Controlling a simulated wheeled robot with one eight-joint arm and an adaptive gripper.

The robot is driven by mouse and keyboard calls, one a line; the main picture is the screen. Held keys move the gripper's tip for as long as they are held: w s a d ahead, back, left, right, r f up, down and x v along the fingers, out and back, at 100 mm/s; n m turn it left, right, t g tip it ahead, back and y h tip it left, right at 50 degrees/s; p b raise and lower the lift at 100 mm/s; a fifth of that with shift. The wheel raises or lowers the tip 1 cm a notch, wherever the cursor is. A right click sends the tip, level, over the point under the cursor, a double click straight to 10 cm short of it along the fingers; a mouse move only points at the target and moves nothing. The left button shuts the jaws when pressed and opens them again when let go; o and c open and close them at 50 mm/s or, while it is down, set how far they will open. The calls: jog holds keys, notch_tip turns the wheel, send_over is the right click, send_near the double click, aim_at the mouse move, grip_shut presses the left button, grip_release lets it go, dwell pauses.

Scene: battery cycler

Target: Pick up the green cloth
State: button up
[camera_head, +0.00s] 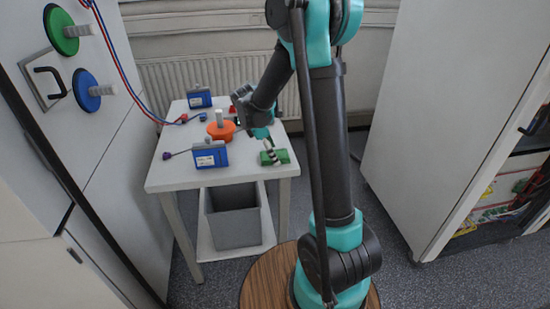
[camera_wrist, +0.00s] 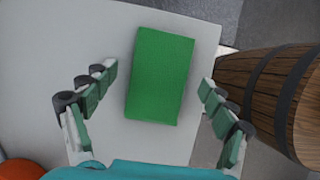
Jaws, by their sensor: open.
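The green cloth (camera_head: 281,157) lies flat near the right edge of the small white table in the head view. In the wrist view the green cloth (camera_wrist: 160,75) is a plain green rectangle, slightly turned, lying on the white surface. My gripper (camera_wrist: 160,82) is open, with one finger pair on each side of the cloth and a gap on both sides. In the head view my gripper (camera_head: 269,149) is above the cloth, its fingers partly covering it. Nothing is between the fingers' pads in contact.
The white table (camera_head: 165,175) also holds an orange round object (camera_head: 221,130), a blue box (camera_head: 210,155) at the front and another blue box (camera_head: 199,98) at the back. A grey bin (camera_head: 234,222) stands below. A wooden barrel-like round form (camera_wrist: 270,85) fills the wrist view's right.

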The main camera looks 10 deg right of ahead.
jog(key=c, duration=1.2)
notch_tip(320, 180, up, 20)
